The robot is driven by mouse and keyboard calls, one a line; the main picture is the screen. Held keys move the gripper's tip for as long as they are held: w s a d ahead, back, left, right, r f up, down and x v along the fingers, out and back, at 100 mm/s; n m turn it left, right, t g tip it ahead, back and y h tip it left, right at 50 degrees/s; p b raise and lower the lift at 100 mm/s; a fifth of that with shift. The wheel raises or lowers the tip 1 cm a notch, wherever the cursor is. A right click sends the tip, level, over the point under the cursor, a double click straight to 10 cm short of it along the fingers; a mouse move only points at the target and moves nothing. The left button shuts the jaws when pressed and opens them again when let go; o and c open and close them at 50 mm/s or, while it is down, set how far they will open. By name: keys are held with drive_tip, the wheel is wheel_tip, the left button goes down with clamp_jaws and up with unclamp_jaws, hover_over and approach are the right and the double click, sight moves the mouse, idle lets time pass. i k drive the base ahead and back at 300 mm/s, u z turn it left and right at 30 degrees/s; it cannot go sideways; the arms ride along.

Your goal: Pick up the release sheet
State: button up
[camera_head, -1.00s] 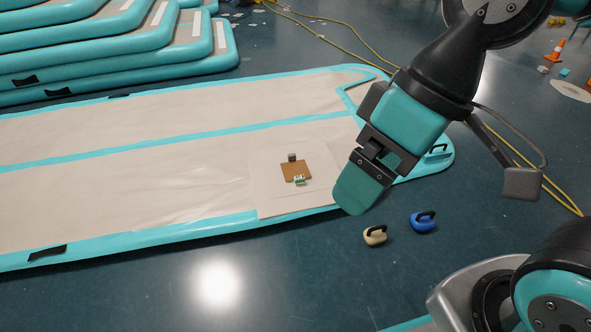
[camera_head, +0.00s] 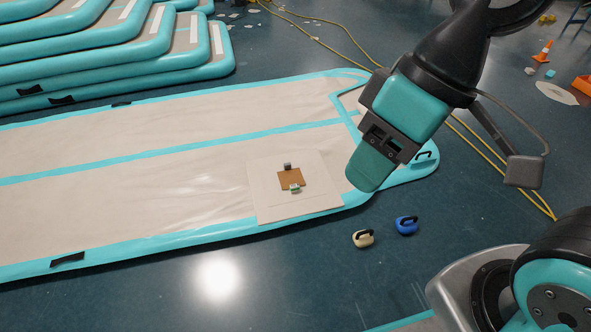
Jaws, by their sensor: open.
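A pale, thin square sheet (camera_head: 270,201) lies flat on the beige top of the inflatable track, near its right end and front edge. A smaller brown square (camera_head: 291,179) lies on it, with a small dark grey block (camera_head: 287,166) at its back edge and a small green-and-white piece (camera_head: 295,188) at its front edge. Which of the two squares is the release sheet I cannot tell for sure. My gripper (camera_head: 372,167) is open, to the right of the pale sheet and apart from it, pointing down and left. One teal finger shows clearly; the other is mostly hidden.
The inflatable track (camera_head: 120,244) has teal edges. A cream kettlebell-shaped weight (camera_head: 363,240) and a blue one (camera_head: 406,226) stand on the floor in front. Stacked inflatables (camera_head: 140,75) are at the back left. Yellow hoses (camera_head: 335,45) cross the floor behind. An orange cone (camera_head: 543,51) stands far right.

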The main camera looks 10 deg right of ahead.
sight(289, 176)
drive_tip(key=z, duration=0.05)
drive_tip(key=k, duration=0.5)
drive_tip(key=u, duration=1)
drive_tip(key=i, duration=1.4)
drive_tip(key=z, duration=0.6)
drive_tip(key=i, duration=0.35)
drive_tip(key=z, duration=0.35)
